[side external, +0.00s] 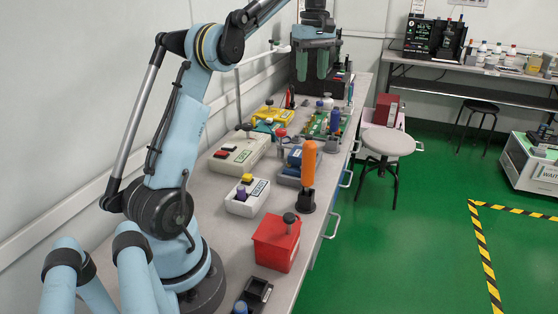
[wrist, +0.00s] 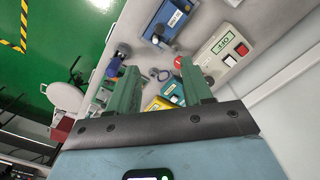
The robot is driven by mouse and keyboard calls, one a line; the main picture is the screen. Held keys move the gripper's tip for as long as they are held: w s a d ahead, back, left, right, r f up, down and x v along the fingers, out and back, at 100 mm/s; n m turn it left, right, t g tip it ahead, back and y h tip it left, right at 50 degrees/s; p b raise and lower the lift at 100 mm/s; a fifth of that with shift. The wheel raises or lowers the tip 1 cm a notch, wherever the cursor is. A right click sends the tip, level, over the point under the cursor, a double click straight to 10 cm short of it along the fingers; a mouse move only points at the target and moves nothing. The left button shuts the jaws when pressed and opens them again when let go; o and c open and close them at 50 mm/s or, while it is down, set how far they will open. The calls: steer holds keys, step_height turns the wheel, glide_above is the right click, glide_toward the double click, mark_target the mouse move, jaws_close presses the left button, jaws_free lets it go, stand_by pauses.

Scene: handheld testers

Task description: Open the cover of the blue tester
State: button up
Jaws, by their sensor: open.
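The blue tester (side external: 289,171) sits in the middle of the workbench, behind an orange-handled tool in the side view. In the wrist view the blue tester (wrist: 178,19) is at the top edge and partly cut off, with a pale label and a dark knob. The position of its cover is too small to tell. My gripper (side external: 312,77) is high over the far part of the bench, pointing down, beyond the blue tester and apart from it. Its green fingers are spread and empty; they also show in the wrist view (wrist: 158,73).
A white tester (side external: 240,152) stands left of the blue one, a smaller white box (side external: 247,198) nearer. The orange-handled tool (side external: 309,163) stands upright at the right. A red box (side external: 277,243) is in front. Yellow (side external: 272,115) and green (side external: 318,125) items crowd the far bench.

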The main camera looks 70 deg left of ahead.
mark_target(309, 135)
step_height(309, 135, down, 17)
steer(key=shift+d+r, duration=0.1)
stand_by(0.8)
steer(key=shift+c, duration=0.5)
jaws_close()
